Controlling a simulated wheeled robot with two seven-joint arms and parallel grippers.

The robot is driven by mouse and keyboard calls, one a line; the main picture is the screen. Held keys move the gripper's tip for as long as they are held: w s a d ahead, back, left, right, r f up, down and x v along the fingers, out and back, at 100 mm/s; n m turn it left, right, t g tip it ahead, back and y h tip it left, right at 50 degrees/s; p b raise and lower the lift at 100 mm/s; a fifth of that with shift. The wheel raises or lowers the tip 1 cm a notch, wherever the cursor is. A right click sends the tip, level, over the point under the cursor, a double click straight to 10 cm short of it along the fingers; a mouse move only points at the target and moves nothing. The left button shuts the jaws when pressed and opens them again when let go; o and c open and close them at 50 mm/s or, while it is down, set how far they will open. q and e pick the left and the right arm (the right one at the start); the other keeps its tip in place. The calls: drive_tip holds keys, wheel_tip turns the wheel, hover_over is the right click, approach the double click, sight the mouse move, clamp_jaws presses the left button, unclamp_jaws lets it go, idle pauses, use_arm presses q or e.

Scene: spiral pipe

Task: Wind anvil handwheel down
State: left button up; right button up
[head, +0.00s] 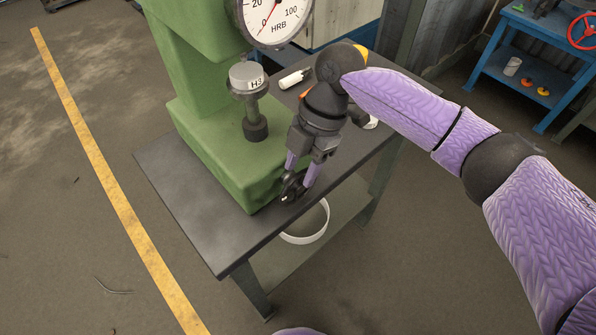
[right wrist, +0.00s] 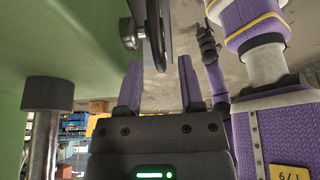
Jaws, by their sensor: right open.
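The green hardness tester (head: 225,160) stands on a dark table. Its small dark handwheel (head: 288,190) is at the base's front right edge; in the right wrist view the handwheel (right wrist: 153,35) shows nearly edge-on. The anvil screw (head: 254,108) stands on the base with a grey test block (head: 246,75) on top, below the dial. My right gripper (head: 297,182) points down at the handwheel, its purple fingers partly covering it. In the right wrist view my right gripper (right wrist: 159,66) is open, with the wheel's rim near the gap between the fingertips. Contact is unclear. My left gripper (right wrist: 206,38) appears small there.
The dark table (head: 190,210) has a narrow free strip in front of the tester. A white cylinder (head: 294,79) lies behind the right gripper. A white round container (head: 305,236) sits on the lower shelf. A blue bench (head: 500,70) stands at the back right.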

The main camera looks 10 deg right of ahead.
drive_tip(key=shift+x, duration=1)
drive_tip(key=shift+c, duration=0.2)
clamp_jaws()
drive_tip(key=shift+r, duration=0.1)
